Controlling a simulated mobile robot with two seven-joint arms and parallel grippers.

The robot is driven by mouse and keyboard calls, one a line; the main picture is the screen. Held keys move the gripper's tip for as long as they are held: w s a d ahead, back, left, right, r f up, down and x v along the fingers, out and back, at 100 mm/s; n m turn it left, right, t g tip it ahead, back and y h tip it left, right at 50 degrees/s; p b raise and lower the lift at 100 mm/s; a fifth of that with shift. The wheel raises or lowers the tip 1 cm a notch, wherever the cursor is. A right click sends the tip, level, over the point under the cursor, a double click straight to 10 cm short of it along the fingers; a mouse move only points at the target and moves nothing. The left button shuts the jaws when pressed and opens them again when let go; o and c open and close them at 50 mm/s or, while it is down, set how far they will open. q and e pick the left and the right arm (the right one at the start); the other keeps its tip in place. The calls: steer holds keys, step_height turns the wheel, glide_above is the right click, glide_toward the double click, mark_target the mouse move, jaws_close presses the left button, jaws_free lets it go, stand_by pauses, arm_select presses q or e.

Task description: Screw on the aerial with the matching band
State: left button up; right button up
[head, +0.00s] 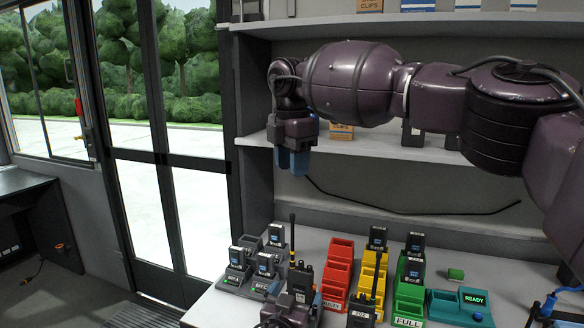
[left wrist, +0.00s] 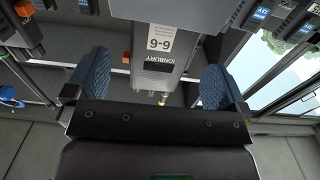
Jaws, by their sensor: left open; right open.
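In the head view, a dark radio (head: 301,282) with an upright black aerial (head: 292,235) stands at the bench's front. A second dark radio (head: 362,315) with an upright aerial (head: 375,280) stands right of it. A small yellow bit (left wrist: 162,99) shows below the block. My right gripper (head: 293,165) hangs open and empty above the bench.
Red (head: 338,268), yellow (head: 372,275) and green (head: 409,290) stepped racks stand mid-bench. Grey chargers (head: 237,270) with small devices are left. A teal unit (head: 455,308) reading READY and a green cylinder (head: 456,273) are right. A shelf (head: 400,152) runs behind.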

arm_select(q)
steer(key=shift+p+v, duration=0.3)
steer(key=shift+v, duration=2.45)
arm_select(e)
steer(key=shift+s+r, duration=0.2)
steer(key=shift+r, duration=0.65)
